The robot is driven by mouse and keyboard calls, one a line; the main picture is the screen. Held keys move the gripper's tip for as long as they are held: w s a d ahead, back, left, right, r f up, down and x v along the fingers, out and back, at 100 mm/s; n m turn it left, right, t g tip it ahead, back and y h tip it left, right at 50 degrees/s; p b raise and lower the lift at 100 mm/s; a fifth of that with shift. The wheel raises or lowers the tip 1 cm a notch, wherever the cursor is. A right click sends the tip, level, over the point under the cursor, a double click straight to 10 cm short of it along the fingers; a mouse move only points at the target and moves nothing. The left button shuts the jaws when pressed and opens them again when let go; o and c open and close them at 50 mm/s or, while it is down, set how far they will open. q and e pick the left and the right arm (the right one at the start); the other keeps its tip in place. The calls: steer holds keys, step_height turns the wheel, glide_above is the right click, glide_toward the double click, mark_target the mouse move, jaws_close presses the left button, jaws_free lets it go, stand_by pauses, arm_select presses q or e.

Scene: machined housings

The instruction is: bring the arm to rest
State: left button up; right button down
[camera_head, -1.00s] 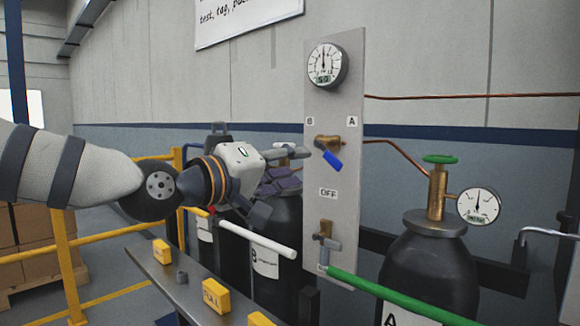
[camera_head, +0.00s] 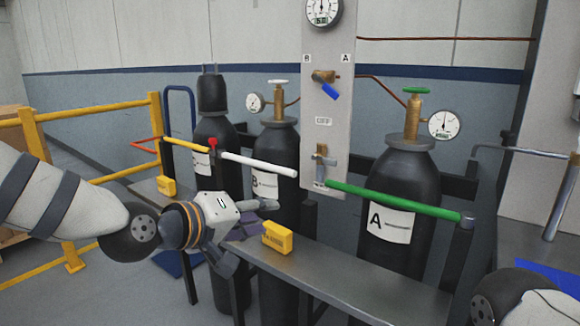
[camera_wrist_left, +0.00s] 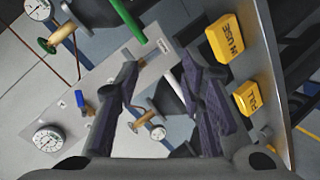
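My left gripper (camera_head: 262,218) is at the lower left middle of the head view, over the steel shelf and just left of a yellow block (camera_head: 277,238). In the left wrist view its two dark padded fingers (camera_wrist_left: 162,80) stand apart with nothing held between them. The valve panel (camera_head: 340,105), with a blue-handled valve (camera_head: 325,85) and a lower valve (camera_head: 322,165), is beyond the gripper and apart from it. A rounded part of my right arm (camera_head: 525,300) shows at the bottom right; its gripper is out of view.
Black cylinders A (camera_head: 395,190) and B (camera_head: 275,155) stand behind the steel shelf (camera_head: 350,280). White (camera_head: 258,164) and green (camera_head: 395,200) bars run in front of them. Another yellow block (camera_head: 166,187) sits further left. A yellow railing (camera_head: 95,108) stands at the left.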

arm_select(q)
steer(key=s+a+f+g+y, duration=0.2)
steer(key=s+f+g, duration=0.1)
steer(key=s+f, duration=0.9)
steer(key=s+a+f+g+y, duration=0.2)
steer(key=s+f+g, duration=0.35)
steer(key=f, duration=0.95)
steer(key=s+a+f+m+g+y, duration=0.1)
steer(key=s+a, duration=0.3)
steer(key=s, duration=0.6)
steer(key=s+a+f+m+g+y, duration=0.1)
steer(key=s+a+f, duration=0.3)
steer(key=s, duration=0.7)
steer(key=s+a+f+m+g+y+p, duration=0.1)
steer(key=s+a+f+g+y, duration=0.1)
steer(key=s, duration=0.8)
steer(key=a+f+g, duration=0.1)
steer(key=a, duration=0.1)
steer(key=shift+s+a+m, duration=0.2)
steer(key=shift+a+m, duration=0.1)
